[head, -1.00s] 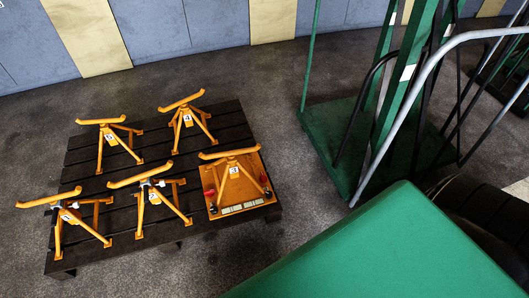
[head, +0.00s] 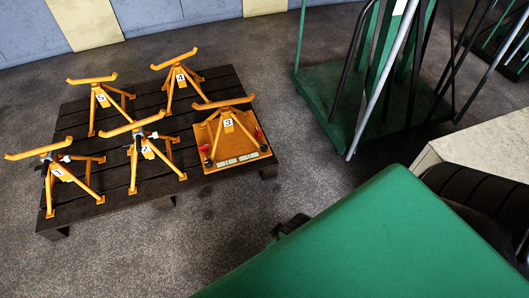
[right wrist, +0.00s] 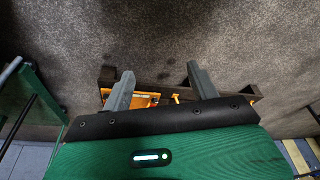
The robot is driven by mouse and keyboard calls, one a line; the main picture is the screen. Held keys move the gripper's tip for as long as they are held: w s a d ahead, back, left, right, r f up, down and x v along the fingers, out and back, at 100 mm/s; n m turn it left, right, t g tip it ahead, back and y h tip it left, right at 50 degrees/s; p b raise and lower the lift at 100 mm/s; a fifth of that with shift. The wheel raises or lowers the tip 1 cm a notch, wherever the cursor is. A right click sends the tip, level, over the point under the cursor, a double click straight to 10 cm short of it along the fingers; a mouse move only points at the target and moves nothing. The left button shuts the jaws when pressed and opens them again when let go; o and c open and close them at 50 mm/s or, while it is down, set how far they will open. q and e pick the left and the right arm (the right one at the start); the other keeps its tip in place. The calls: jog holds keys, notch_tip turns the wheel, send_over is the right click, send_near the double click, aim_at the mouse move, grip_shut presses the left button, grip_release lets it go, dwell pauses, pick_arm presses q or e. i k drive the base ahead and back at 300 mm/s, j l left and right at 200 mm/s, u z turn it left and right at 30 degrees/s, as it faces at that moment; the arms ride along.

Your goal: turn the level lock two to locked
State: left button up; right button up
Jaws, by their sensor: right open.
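Orange stand 2 (head: 147,150) stands upright at the front middle of a dark slatted pallet (head: 216,88), with a top rail and a number plate. A small white and dark part (head: 152,135) sits at its neck below the rail; I cannot tell its setting. My right gripper (right wrist: 160,84) is open in the right wrist view, with two grey fingers wide apart and nothing between them. Beyond the fingers, the pallet edge and orange parts (right wrist: 145,99) show, partly hidden by the gripper body. My left gripper is not in view.
Stand 1 (head: 57,172) is left of stand 2. Stands 5 (head: 101,98) and 4 (head: 180,77) are behind. Stand 3 (head: 228,123) is to the right on an orange board (head: 237,150). A green trolley (head: 335,110) stands at back right. Grey floor is clear in front.

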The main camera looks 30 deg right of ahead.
aim_at(257, 134)
jog(key=z, duration=0.3)
jog(key=i+z, duration=0.2)
jog(key=z, duration=0.2)
jog(key=i+z, duration=0.25)
jog(key=z, duration=0.15)
jog(key=i+z, duration=0.2)
jog(key=z, duration=0.2)
jog(key=i+j+z, duration=0.15)
jog(key=z, duration=0.25)
